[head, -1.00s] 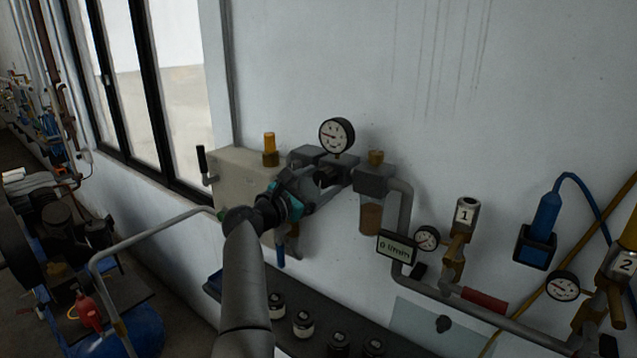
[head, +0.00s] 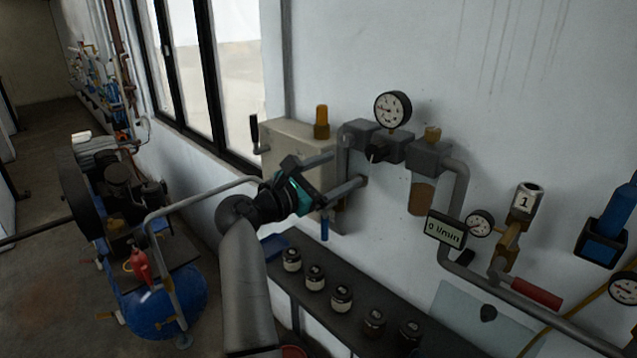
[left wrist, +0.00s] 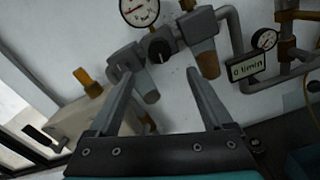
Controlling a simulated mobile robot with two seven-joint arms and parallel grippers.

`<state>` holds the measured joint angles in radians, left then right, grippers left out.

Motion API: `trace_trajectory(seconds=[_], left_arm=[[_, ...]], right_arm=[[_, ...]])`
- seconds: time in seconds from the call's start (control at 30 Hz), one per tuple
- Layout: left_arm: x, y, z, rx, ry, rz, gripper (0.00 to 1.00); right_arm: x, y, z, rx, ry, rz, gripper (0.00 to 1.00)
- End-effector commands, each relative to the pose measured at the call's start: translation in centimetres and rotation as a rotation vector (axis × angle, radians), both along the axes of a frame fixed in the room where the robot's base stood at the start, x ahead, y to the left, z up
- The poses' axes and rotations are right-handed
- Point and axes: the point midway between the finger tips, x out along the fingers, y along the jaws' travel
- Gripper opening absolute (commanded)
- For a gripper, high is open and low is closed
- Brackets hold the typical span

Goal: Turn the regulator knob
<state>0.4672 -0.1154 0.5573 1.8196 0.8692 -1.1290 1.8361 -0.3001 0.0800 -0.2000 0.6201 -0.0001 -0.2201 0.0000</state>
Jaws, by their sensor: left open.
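The regulator knob is a small black knob (head: 376,153) on the front of the grey regulator body (head: 402,146), below a round pressure gauge (head: 392,109). My left gripper (head: 348,170) is open and empty, its two grey fingers pointing towards the regulator from the lower left. In the left wrist view the knob (left wrist: 159,50) shows between and just beyond the fingertips (left wrist: 158,72), apart from them. The knob carries a light pointer mark. My right gripper is not in view.
A filter bowl (head: 422,197), a pipe and a display reading 0 l/min (head: 446,230) sit right of the regulator. A beige box (head: 298,147) is to its left. A shelf (head: 327,316) with several jars runs below. A blue compressor tank (head: 168,308) stands lower left.

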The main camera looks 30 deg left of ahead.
Motion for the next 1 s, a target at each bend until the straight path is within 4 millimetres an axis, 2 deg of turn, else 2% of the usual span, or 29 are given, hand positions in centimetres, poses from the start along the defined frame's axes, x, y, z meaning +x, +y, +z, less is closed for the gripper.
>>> trace_trajectory(seconds=[0.1, 0.33, 0.9, 1.0], left_arm=[[-1.8, 0.7, -0.2, 0.003, 0.002, 0.002, 0.84], [-4.0, 1.5, -0.1, 0.001, 0.001, 0.002, 0.84], [-4.4, 1.6, 0.0, 0.0, 0.001, 0.0, 0.84], [-4.2, 1.6, -0.7, 0.01, 0.008, 0.001, 0.84]], right_arm=[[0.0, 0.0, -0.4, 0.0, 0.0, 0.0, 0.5], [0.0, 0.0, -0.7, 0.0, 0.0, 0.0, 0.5], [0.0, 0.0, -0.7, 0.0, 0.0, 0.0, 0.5], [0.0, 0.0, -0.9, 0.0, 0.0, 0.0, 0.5]])
